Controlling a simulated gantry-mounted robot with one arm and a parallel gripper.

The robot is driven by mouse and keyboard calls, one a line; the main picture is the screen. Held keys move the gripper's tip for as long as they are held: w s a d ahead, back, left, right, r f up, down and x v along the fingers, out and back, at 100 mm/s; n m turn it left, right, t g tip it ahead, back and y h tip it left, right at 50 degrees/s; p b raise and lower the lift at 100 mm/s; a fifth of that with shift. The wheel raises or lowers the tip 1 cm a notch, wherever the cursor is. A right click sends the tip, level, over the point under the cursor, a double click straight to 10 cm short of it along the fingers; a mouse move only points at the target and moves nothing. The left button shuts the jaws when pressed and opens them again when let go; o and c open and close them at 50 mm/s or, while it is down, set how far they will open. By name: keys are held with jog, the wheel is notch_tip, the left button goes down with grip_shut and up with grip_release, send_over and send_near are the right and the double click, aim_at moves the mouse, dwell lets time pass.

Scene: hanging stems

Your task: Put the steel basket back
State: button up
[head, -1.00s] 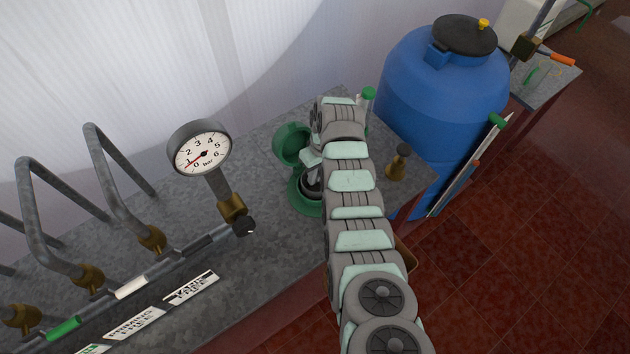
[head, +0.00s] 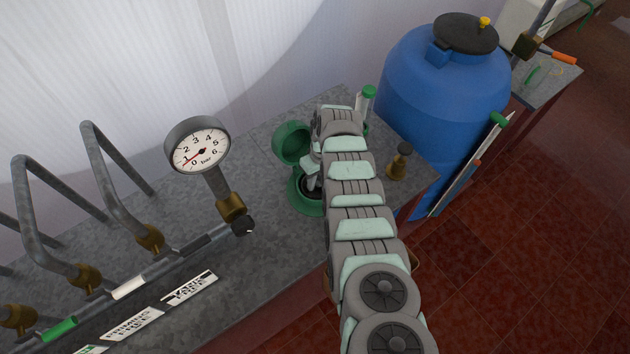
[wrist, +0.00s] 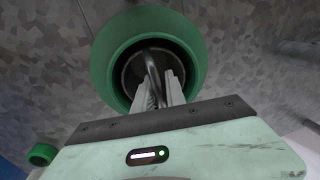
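The steel basket (wrist: 134,72) sits inside the round green housing (wrist: 107,48) in the wrist view, with its bent metal handle (wrist: 152,68) standing up across the opening. My gripper (wrist: 160,88) has its two pale fingers on either side of this handle, close against it, and looks shut on it. In the head view the green housing (head: 298,197) stands on the grey bench with its green lid (head: 291,143) swung open behind. My arm hides much of the housing and most of my gripper there. How deep the basket sits is hard to tell.
A pressure gauge (head: 197,146) and bent grey pipes (head: 112,190) stand left on the bench (head: 268,241). A brass fitting (head: 399,162) and a green-capped bottle (head: 368,94) are close right of my arm. A blue tank (head: 442,85) stands beyond the bench's right edge.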

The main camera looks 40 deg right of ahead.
jog(key=shift+o, duration=1.4)
jog(key=shift+r, duration=0.1)
jog(key=shift+d+r+p, duration=0.1)
jog(key=shift+r+p, duration=0.25)
jog(key=shift+r, duration=0.35)
notch_tip(320, 180, up, 11)
jog(key=d, duration=0.1)
jog(key=shift+s+d+f+b, duration=0.15)
jog(key=shift+d+b, duration=0.15)
jog(key=shift+d, duration=0.05)
